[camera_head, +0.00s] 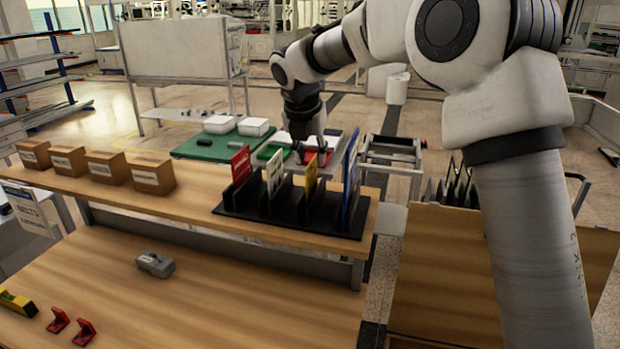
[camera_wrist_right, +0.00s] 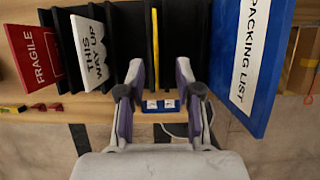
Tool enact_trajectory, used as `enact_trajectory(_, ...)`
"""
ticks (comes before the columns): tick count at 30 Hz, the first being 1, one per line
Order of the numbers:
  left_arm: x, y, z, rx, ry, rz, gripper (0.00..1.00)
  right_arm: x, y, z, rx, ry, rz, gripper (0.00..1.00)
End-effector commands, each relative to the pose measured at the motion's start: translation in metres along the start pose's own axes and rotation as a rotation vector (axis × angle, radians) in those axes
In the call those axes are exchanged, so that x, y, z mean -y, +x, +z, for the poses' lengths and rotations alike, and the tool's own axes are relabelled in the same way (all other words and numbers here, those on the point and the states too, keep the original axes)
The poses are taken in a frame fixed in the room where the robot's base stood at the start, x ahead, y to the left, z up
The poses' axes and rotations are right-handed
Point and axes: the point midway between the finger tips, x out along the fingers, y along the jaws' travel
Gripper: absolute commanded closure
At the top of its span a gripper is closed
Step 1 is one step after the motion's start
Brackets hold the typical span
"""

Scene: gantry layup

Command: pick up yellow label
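The yellow label (camera_head: 311,173) stands upright in a slot of the black rack (camera_head: 255,213), between the white label and the blue one. In the right wrist view the yellow label (camera_wrist_right: 155,48) shows edge-on as a thin strip between black dividers. My right gripper (camera_head: 311,150) hangs pointing down behind the rack, close to the yellow label. In the right wrist view the right gripper (camera_wrist_right: 157,80) is open and empty, its fingertips either side of the label's line. I cannot tell how far apart they are in depth. My left gripper is not in view.
The red FRAGILE label (camera_wrist_right: 36,57), white THIS WAY UP label (camera_wrist_right: 90,50) and blue PACKING LIST label (camera_wrist_right: 245,60) stand in neighbouring slots. Several brown boxes (camera_head: 151,174) line the shelf's left. A grey device (camera_head: 155,264) lies on the lower wooden table (camera_head: 210,310).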

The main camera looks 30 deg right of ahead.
Motion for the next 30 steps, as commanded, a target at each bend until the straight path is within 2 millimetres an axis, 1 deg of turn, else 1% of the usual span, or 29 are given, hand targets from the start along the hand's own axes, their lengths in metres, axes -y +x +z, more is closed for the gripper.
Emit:
enact_trajectory(5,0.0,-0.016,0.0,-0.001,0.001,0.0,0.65,-0.004,0.026,-0.001,-0.004,-0.001,-0.003,0.66)
enact_trajectory(6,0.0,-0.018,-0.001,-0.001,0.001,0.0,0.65,-0.005,0.035,-0.001,-0.004,-0.001,-0.003,0.66)
enact_trajectory(9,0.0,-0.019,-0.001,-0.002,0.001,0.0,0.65,-0.005,0.05,-0.001,-0.003,0.0,-0.001,0.66)
enact_trajectory(12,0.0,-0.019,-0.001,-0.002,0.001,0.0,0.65,-0.005,0.054,-0.002,-0.001,0.0,0.0,0.66)
enact_trajectory(16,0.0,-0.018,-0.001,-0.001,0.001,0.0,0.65,-0.005,0.054,-0.002,0.0,0.001,0.001,0.66)
enact_trajectory(17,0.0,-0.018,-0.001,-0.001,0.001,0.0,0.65,-0.005,0.054,-0.002,0.0,0.001,0.001,0.73)
enact_trajectory(18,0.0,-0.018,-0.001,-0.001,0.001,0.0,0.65,-0.005,0.054,-0.002,0.0,0.001,0.001,0.87)
enact_trajectory(19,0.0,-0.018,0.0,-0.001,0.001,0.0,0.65,-0.005,0.054,-0.002,0.0,0.001,0.001,0.97)
enact_trajectory(20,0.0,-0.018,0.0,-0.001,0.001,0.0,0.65,-0.005,0.054,-0.002,0.0,0.001,0.001,1.0)
enact_trajectory(30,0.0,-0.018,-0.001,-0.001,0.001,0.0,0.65,-0.005,0.054,-0.002,-0.002,0.001,-0.001,1.0)
